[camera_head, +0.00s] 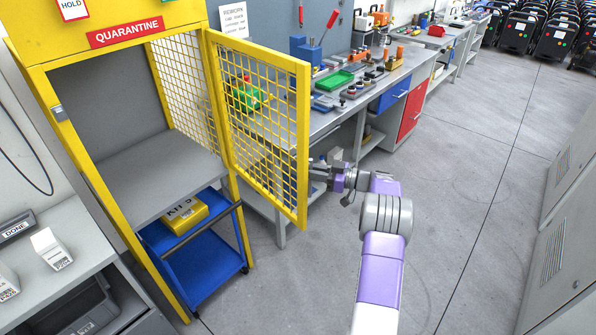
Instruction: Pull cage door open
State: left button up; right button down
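The yellow cage door (303,135), a mesh panel in a yellow frame, stands swung open to the right of the yellow quarantine cage (128,18). The cage's front opening is uncovered, showing a grey shelf (150,170) inside. My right gripper (322,174) is at the door's free outer edge, on its right side, at about the lower middle of the edge. It looks close to or touching the frame. Its fingertips are small and partly lost against the door, so I cannot tell whether they grip anything. My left gripper is out of view.
A blue cart (205,262) with a yellow box (180,213) stands under the cage shelf. A workbench (345,105) with tools runs behind the door. Grey cabinets (560,230) stand at the right. The floor (460,190) between is clear.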

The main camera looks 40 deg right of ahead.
jog(key=shift+w+d+r, duration=0.1)
jog(key=shift+w+r, duration=0.15)
jog(key=shift+w, duration=0.1)
jog(key=c, duration=1.4)
grip_release()
jog(key=shift+o, duration=1.2)
jog(key=shift+w+f, duration=0.15)
jog(key=shift+w, duration=0.1)
jog(key=p+v, duration=0.1)
jog(key=v, duration=0.7)
